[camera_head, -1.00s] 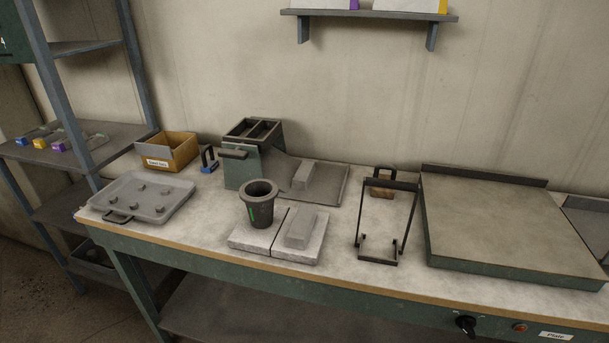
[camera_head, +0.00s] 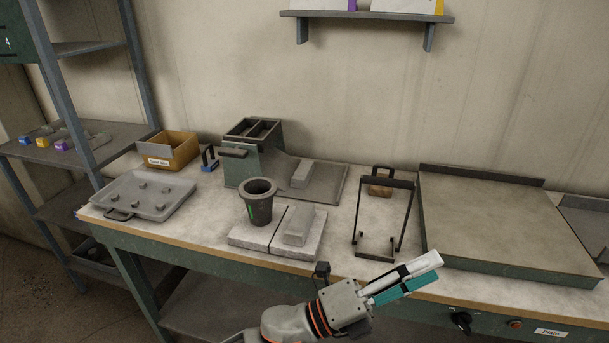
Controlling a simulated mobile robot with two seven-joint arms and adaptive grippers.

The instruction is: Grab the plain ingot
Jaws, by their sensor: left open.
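A plain grey ingot-shaped block (camera_head: 298,225) lies on the right one of two pale slabs (camera_head: 250,236) on the bench. A similar grey block (camera_head: 302,174) lies on the dark plate behind it. Neither shows a coloured mark, and I cannot tell which is the plain ingot. My left gripper (camera_head: 438,269) is at the bottom, in front of the bench's front edge in the picture, pointing right. Its white and teal fingers are open with nothing seen between them. It is to the right of and apart from both blocks. My right gripper is not in view.
A dark crucible (camera_head: 258,203) stands on the left slab. A black wire stand (camera_head: 378,256) is right of the slabs, beside a large flat plate (camera_head: 500,225). A grey tray (camera_head: 120,190) lies at left. Blocks with coloured ends (camera_head: 42,143) sit on the left shelf.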

